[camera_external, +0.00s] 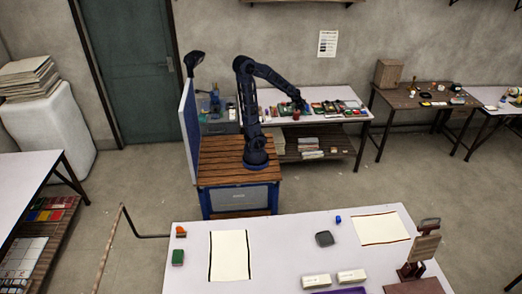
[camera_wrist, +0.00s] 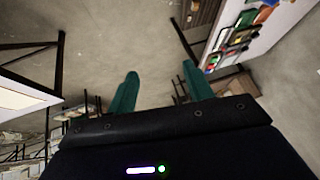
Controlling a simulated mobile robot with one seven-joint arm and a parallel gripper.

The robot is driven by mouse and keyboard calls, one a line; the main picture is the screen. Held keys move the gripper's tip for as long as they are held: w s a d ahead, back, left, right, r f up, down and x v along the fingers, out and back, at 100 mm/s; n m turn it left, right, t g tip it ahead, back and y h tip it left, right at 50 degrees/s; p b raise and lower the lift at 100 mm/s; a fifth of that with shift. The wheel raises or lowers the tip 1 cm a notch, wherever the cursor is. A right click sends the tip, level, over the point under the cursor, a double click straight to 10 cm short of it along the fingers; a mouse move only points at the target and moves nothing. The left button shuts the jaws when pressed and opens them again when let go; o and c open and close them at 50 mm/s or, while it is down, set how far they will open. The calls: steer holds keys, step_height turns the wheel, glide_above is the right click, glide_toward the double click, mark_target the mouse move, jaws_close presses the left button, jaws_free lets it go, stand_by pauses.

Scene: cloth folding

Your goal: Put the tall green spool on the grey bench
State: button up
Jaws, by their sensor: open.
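I cannot make out a tall green spool for certain in either view. A small dark green block-like object (camera_external: 178,257) lies on the pale grey-white front bench (camera_external: 290,258), near its left end. I cannot tell which of the pale tables is the grey bench. My gripper (camera_external: 300,104) is at the end of my dark arm, over or near the cluttered back table (camera_external: 355,92). In the wrist view its two green fingers (camera_wrist: 157,80) stand well apart, with only floor visible between them and nothing held.
The front bench also holds a cream sheet (camera_external: 229,256), a second sheet (camera_external: 380,228), a dark grey dish (camera_external: 324,239), white boxes (camera_external: 317,281) and a brown stand (camera_external: 420,258). Small coloured items crowd the back table. A brown table (camera_external: 420,98) stands right of it.

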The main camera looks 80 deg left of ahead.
steer(key=s+d+r+h, duration=0.1)
steer(key=s+d+r, duration=0.2)
steer(key=s+d, duration=0.2)
steer(key=s+d+r+h, duration=0.1)
steer(key=s+d+r, duration=0.2)
steer(key=d, duration=0.7)
steer(key=s+d+r+g, duration=0.1)
steer(key=s+d+r, duration=0.3)
steer(key=s+d, duration=0.2)
steer(key=shift+s+d+m+h, duration=0.35)
steer(key=shift+d+m+h, duration=0.05)
steer(key=shift+d, duration=0.7)
steer(key=shift+o, duration=0.4)
steer(key=shift+s+d+r, duration=0.15)
steer(key=shift+s+d, duration=0.1)
steer(key=shift+s, duration=0.2)
